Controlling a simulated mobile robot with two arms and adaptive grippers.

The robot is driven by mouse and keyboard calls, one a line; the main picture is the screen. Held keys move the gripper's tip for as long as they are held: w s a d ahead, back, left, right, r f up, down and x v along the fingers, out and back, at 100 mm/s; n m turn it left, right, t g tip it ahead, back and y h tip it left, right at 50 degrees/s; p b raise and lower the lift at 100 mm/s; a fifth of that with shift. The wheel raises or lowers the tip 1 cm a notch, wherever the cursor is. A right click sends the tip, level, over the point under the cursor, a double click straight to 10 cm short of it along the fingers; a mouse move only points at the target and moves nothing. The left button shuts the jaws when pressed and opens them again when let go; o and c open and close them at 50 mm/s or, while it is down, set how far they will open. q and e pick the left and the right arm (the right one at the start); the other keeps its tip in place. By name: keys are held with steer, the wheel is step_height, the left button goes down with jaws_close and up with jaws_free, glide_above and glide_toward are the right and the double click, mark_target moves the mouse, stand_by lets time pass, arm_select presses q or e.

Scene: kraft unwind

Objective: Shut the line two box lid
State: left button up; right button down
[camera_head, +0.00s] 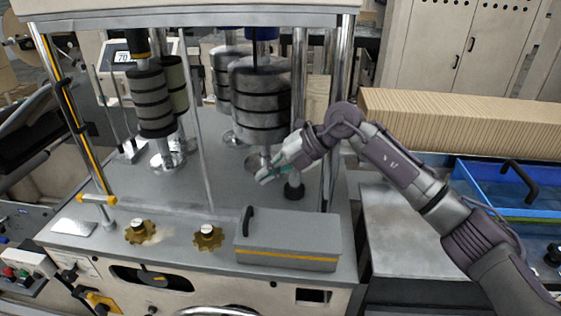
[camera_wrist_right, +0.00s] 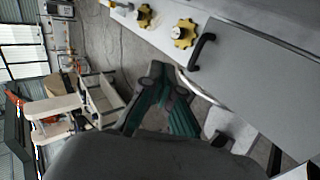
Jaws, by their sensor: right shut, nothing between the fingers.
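The grey box (camera_head: 285,262) sits at the front right of the machine's deck. Its flat lid (camera_head: 295,230) lies down on it, with a black handle (camera_head: 247,221) at the left end. The lid (camera_wrist_right: 262,75) and handle (camera_wrist_right: 202,50) also show in the right wrist view. My right gripper (camera_head: 263,178) is shut and empty, above and behind the box and apart from it. Its green-padded fingers (camera_wrist_right: 166,88) show in the wrist view. My left gripper is out of view.
Two yellow knobs (camera_head: 140,232) (camera_head: 208,238) stand left of the box. Black-banded rollers (camera_head: 260,100) and steel posts (camera_head: 299,70) rise behind it. A blue tray (camera_head: 510,190) is at the right.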

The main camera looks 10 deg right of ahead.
steer(key=a+f+h+b, duration=0.1)
steer(key=f, duration=0.2)
steer(key=w+a+f+h+b, duration=0.1)
steer(key=a+f, duration=0.1)
steer(key=f, duration=0.1)
steer(key=a+f+h+b, duration=0.1)
steer(key=a+f, duration=0.1)
steer(key=f, duration=0.2)
steer(key=shift+w+a+g, duration=0.25)
steer(key=shift+w+g, duration=0.05)
steer(key=shift+g, duration=0.1)
steer(key=shift+w+a+f, duration=0.1)
steer(key=shift+f, duration=0.6)
steer(key=shift+a+f, duration=0.1)
